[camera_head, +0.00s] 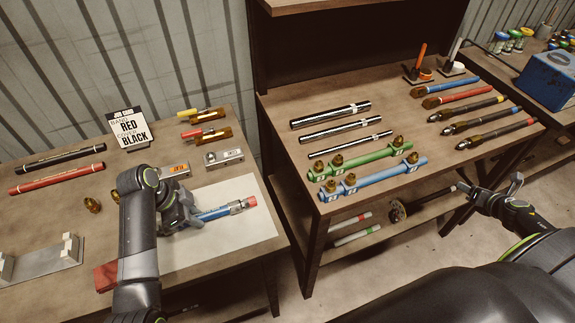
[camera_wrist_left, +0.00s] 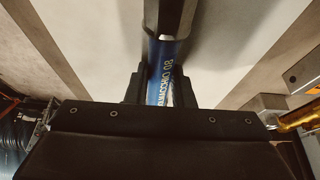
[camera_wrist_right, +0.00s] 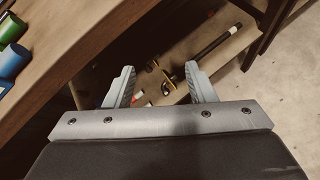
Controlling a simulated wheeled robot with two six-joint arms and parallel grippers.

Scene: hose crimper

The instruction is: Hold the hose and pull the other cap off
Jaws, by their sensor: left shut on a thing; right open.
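The blue hose (camera_head: 212,213) is over the white mat on the left table. Its right end carries a metal fitting (camera_head: 237,207) with a red cap (camera_head: 251,201) at the tip. My left gripper (camera_head: 190,213) is shut on the hose. In the left wrist view the hose (camera_wrist_left: 160,68) runs between the fingers (camera_wrist_left: 160,92), with a metal sleeve (camera_wrist_left: 168,18) beyond. The hose's other end is hidden behind my left arm in the head view. My right gripper (camera_head: 463,190) is open and empty, far right of the hose; its open fingers (camera_wrist_right: 160,72) also show in the right wrist view.
The white mat (camera_head: 235,242) has free room right of and below the hose. A metal block (camera_head: 223,157) and a red item (camera_head: 105,277) lie nearby. The right workbench (camera_head: 300,172) holds tubes, hoses and fittings; its edge stands between my right gripper and the left table.

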